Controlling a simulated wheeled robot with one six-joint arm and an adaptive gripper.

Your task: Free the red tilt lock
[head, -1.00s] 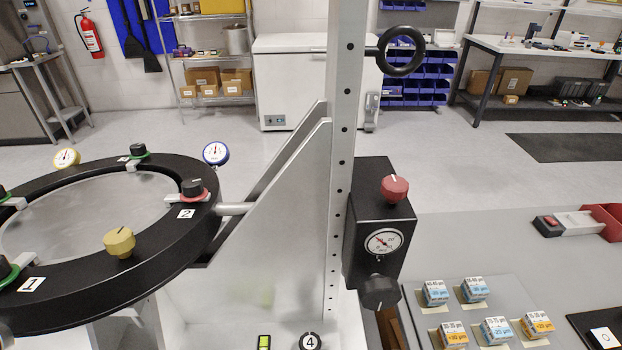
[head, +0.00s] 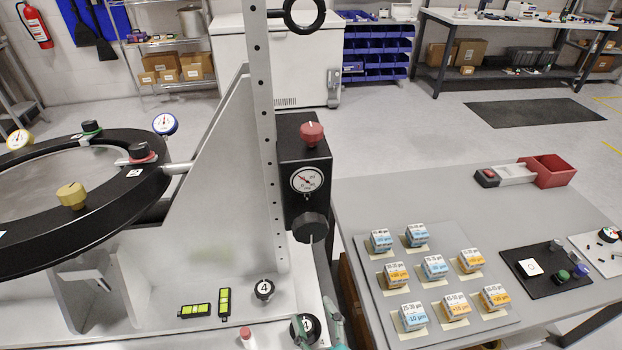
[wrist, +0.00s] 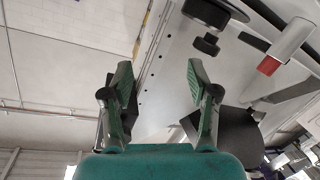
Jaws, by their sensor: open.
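A red knob (head: 312,134) sits on top of a black box (head: 290,160) on the upright post, above a round gauge; I cannot tell for sure that it is the tilt lock. A small red-topped piece (head: 245,334) stands low at the bottom edge. In the wrist view, a pale cylinder with a red end (wrist: 268,66) shows at the upper right, beyond my right finger. My gripper (wrist: 160,75) is open, with nothing between its green fingers. Its green parts also show at the bottom of the head view (head: 318,328), below the black box.
A tilted black ring (head: 60,250) with several knobs and dials stands left of the metal bracket (head: 225,180). Green-lit level vials (head: 205,303) and a knob marked 4 (head: 264,290) are on the base. At right, a grey table (head: 450,210) holds small labelled boxes and a red bin (head: 553,171).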

